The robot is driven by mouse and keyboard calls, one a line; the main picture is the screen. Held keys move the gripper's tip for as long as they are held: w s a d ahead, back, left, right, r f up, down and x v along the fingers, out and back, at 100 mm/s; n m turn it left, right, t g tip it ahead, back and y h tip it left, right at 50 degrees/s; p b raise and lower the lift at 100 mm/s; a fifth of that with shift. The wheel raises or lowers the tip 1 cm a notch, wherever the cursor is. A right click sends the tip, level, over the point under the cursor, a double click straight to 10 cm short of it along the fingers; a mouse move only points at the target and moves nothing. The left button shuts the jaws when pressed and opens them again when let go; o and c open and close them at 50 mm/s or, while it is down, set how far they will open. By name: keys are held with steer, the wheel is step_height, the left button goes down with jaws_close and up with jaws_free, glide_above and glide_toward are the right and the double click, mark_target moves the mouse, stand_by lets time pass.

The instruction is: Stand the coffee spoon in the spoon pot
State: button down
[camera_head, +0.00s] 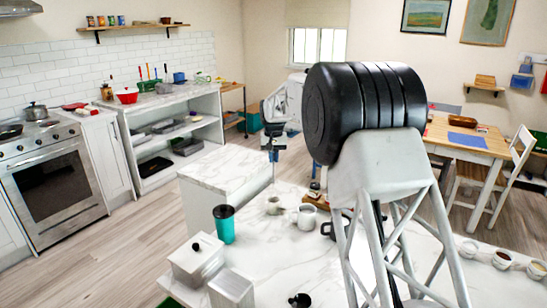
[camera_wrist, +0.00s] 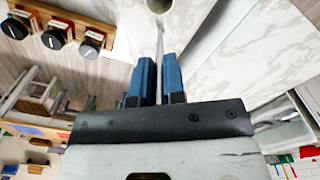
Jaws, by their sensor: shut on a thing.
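My gripper (camera_head: 273,152) hangs over the marble counter in the head view. Its blue fingers (camera_wrist: 159,75) are shut on the thin coffee spoon (camera_wrist: 160,40) in the wrist view. The spoon also shows as a thin line below the fingers in the head view (camera_head: 273,173). A small round vessel with an open top (camera_wrist: 160,5), cut off by the frame edge, sits just beyond the spoon's far end. It may be the spoon pot. A small pale pot (camera_head: 273,206) stands below the gripper in the head view. I cannot tell whether the spoon touches it.
A white mug (camera_head: 306,217) stands close to the right of the pale pot. A teal tumbler (camera_head: 224,225) stands to the left, and a white lidded canister (camera_head: 196,260) is nearer. Small bowls (camera_head: 502,260) line the right edge. Dark-lidded jars (camera_wrist: 53,37) show in the wrist view.

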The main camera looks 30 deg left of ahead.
mark_target(274, 176)
steer(key=shift+f, duration=5.5)
steer(key=c, duration=1.1)
jaws_free()
steer(key=shift+f, duration=0.1)
steer(key=shift+r, duration=3.95)
steer(key=shift+d, duration=0.1)
